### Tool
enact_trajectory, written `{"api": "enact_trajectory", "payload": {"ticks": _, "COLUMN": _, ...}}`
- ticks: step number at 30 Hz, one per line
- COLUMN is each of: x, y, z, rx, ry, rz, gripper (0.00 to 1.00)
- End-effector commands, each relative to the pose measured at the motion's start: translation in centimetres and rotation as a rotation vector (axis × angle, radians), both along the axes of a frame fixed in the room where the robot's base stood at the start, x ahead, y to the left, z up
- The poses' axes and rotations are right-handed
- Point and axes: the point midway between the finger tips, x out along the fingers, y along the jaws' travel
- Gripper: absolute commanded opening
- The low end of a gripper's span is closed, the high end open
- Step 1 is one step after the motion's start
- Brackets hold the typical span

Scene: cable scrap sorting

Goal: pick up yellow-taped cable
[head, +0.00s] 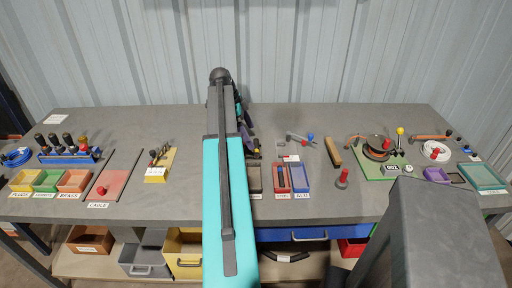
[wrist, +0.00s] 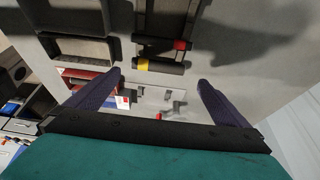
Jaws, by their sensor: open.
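A short dark cable with a yellow tape band (wrist: 143,64) lies on the grey bench in the wrist view, just beyond my fingertips and nearly between them. A dark piece with yellow on it (head: 257,154) shows just right of my arm in the head view; it is too small to be sure it is the same cable. My gripper (wrist: 160,78) is open, with its two dark fingers wide apart and nothing between them.
Another dark piece with a red band (wrist: 181,45) lies close beside the yellow-taped one. Dark open trays (wrist: 82,48) stand to the left in the wrist view. Red (head: 281,179) and blue (head: 299,179) bins stand right of my arm. A red-knobbed weight (head: 342,179) stands farther right.

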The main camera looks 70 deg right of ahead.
Motion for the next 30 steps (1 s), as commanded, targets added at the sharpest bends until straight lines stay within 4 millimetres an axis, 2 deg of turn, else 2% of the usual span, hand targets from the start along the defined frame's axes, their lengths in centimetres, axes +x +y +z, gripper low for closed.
{"api": "enact_trajectory", "payload": {"ticks": 4, "x": -0.3, "y": -0.1, "z": -0.7, "rx": 0.001, "ry": 0.0, "rz": 0.0, "gripper": 1.0}}
{"api": "enact_trajectory", "payload": {"ticks": 19, "x": -0.4, "y": 0.0, "z": -1.1, "rx": 0.001, "ry": 0.0, "rz": 0.001, "gripper": 1.0}}
{"api": "enact_trajectory", "payload": {"ticks": 30, "x": -1.6, "y": -0.1, "z": -4.2, "rx": 0.002, "ry": 0.001, "rz": 0.001, "gripper": 1.0}}
